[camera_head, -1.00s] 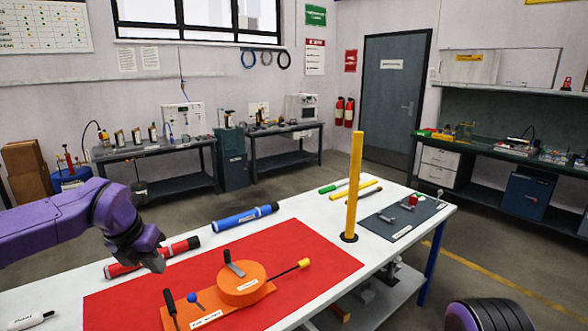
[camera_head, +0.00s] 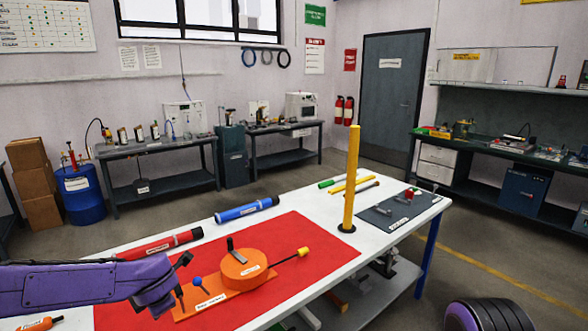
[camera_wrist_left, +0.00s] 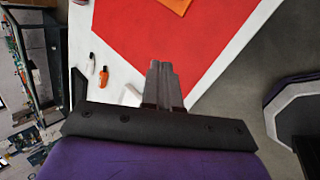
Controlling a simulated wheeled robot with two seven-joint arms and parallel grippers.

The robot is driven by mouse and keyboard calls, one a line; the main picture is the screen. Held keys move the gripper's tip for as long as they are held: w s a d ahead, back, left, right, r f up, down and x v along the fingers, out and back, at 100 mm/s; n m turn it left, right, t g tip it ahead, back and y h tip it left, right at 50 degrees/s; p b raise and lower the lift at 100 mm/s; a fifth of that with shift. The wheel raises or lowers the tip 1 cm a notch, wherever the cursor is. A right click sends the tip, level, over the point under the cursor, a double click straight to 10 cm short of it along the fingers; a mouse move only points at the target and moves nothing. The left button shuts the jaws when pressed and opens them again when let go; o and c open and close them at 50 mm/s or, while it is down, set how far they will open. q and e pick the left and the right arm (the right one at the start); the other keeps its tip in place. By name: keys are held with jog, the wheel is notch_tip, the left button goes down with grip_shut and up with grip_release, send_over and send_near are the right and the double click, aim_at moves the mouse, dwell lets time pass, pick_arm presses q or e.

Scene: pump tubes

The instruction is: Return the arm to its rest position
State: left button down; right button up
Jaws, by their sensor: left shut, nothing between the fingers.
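My left arm comes in from the left in the head view, low over the front left of the table. Its gripper (camera_head: 183,261) is small and partly unclear there, near the left end of the orange pump (camera_head: 240,270). In the left wrist view the left gripper (camera_wrist_left: 162,70) is shut and empty, with its fingers together over the table. The pump lies on the red mat (camera_head: 318,256), with a blue knob and black and yellow handles. A red tube (camera_head: 160,244) and a blue tube (camera_head: 246,210) lie behind the mat. My right gripper is out of view.
A yellow post (camera_head: 351,180) stands upright on the white table (camera_head: 290,208). A grey mat (camera_head: 403,212) with small parts lies at its right end. An orange marker (camera_wrist_left: 104,74) lies on the table. Workbenches stand along the walls, with open floor between.

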pick_arm(q)
jog(key=s+d+f+m+b, duration=0.1)
jog(key=s+f+m, duration=0.3)
jog(key=f, duration=0.4)
jog(key=s+d+f+m+t+b, duration=0.1)
jog(key=s+d+f+m+b, duration=0.1)
jog(key=s+f+m, duration=0.45)
jog(key=s+d+f+m+b, duration=0.1)
jog(key=s+f+m, duration=0.2)
jog(key=f, duration=0.7)
jog(key=s+f+m+g+b, duration=0.1)
jog(key=s+f+m, duration=0.1)
jog(key=s+f, duration=0.2)
jog(key=s+a+f+m+g+b, duration=0.1)
jog(key=s+f+m+b, duration=0.1)
jog(key=s, duration=0.8)
jog(key=s+f+m+g+h+b, duration=0.1)
jog(key=s+f+m, duration=0.3)
jog(key=s+f, duration=0.2)
jog(key=shift+s+a+f, duration=0.3)
jog(key=shift+s+a, duration=0.1)
jog(key=shift+s, duration=0.4)
